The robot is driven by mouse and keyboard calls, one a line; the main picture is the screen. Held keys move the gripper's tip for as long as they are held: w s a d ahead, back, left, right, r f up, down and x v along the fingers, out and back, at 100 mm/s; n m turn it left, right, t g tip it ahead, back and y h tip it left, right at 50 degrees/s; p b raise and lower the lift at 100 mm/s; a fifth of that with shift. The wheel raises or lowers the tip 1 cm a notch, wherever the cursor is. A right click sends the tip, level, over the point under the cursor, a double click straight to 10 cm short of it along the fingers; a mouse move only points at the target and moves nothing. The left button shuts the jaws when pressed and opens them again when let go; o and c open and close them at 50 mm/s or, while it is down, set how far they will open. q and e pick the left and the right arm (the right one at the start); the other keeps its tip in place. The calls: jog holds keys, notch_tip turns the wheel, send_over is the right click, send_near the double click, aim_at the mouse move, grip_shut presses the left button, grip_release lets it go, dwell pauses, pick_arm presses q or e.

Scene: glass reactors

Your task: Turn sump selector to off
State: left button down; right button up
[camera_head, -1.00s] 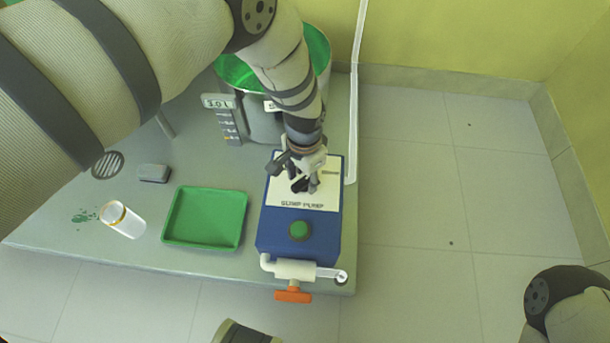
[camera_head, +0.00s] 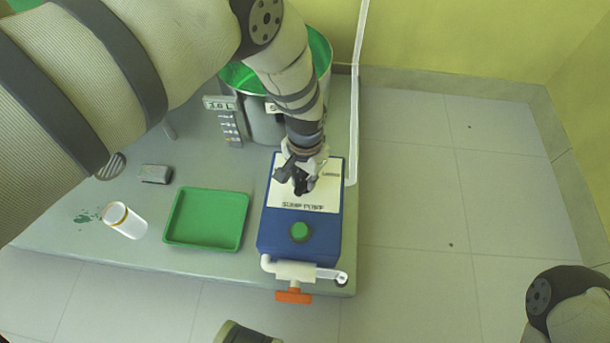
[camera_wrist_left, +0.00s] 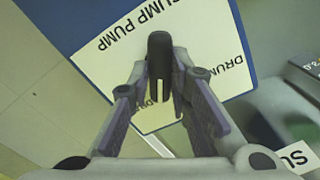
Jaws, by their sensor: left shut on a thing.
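The sump pump is a blue box (camera_head: 275,240) with a cream label plate and a green round button (camera_head: 300,231). Its black selector knob with a white line (camera_wrist_left: 160,65) shows in the left wrist view, standing on the plate between words reading "DRUM". My left gripper (camera_head: 301,184) is over the plate. In the left wrist view, the same gripper (camera_wrist_left: 161,84) has its fingers on either side of the knob, shut on it. The fingers hide the knob in the head view.
A green tray (camera_head: 207,218) and a white capped bottle (camera_head: 123,221) lie left of the pump. An orange-handled valve (camera_head: 293,296) sticks out in front. A green-rimmed drum (camera_head: 322,60) stands behind, and a clear tube (camera_head: 354,120) runs along the right.

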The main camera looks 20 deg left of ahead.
aim_at(305, 181)
pick_arm(q)
jog(key=n, duration=0.5)
jog(key=shift+n, duration=0.4)
dwell(0.4)
jog(key=c, duration=1.5)
grip_release()
notch_tip(305, 181, up, 12)
